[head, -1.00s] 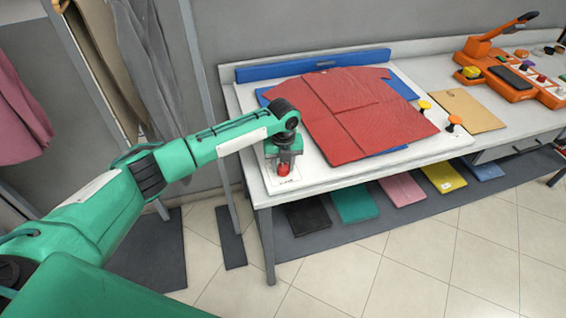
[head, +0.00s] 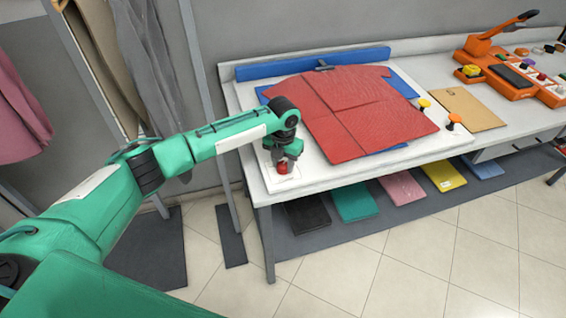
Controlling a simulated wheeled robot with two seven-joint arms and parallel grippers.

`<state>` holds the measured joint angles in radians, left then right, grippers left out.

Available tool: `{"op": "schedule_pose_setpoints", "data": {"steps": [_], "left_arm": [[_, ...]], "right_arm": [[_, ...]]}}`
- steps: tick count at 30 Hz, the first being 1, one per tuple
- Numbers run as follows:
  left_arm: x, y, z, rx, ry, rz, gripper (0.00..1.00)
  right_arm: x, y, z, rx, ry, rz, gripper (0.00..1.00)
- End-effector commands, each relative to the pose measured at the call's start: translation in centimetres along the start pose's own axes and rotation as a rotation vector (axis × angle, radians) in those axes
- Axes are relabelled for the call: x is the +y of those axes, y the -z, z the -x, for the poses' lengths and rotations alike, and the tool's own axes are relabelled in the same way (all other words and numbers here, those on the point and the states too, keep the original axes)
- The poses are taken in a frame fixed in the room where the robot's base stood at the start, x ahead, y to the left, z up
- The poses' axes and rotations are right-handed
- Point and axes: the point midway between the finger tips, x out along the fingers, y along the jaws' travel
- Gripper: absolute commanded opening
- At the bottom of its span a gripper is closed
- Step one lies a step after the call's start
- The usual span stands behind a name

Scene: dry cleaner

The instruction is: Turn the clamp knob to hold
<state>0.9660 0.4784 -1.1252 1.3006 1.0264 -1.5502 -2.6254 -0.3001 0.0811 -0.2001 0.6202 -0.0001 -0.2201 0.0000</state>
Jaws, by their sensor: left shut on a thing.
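A red knob (head: 283,169) sits on a white plate at the front left corner of the board. My left gripper (head: 284,164) points down from above and is shut on the knob; its fingers hide part of it. A folded red garment (head: 365,112) lies flat on the board, over a blue sheet (head: 402,84). A blue bar (head: 285,71) runs along the board's back edge. A small dark clamp piece (head: 323,66) at the bar reaches forward to the garment's back edge. My right gripper is not in view.
Orange and yellow knobs (head: 454,121) stand right of the garment, beside a tan board (head: 462,109). An orange device (head: 510,72) stands further right. Coloured folded pieces (head: 355,202) lie on the lower shelf. Clothes hang at left.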

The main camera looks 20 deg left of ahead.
Motion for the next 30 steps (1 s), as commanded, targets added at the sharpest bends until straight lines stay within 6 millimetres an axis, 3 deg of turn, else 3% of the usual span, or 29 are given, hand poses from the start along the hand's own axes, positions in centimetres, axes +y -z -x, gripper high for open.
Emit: {"op": "schedule_pose_setpoints", "data": {"steps": [15,16,18,30], "left_arm": [[0.02,-0.06,0.12,-0.002,0.0,-0.017,0.14],[0.02,-0.06,0.12,-0.002,0.0,-0.017,0.42],[0.02,-0.05,0.11,-0.002,0.0,-0.017,0.56],[0.0,-0.08,0.65,-0.003,0.0,-0.016,0.58]], "right_arm": [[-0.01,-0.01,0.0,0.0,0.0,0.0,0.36],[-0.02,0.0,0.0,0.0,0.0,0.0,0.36],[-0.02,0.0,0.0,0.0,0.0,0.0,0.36],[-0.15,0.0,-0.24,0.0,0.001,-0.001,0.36]]}}
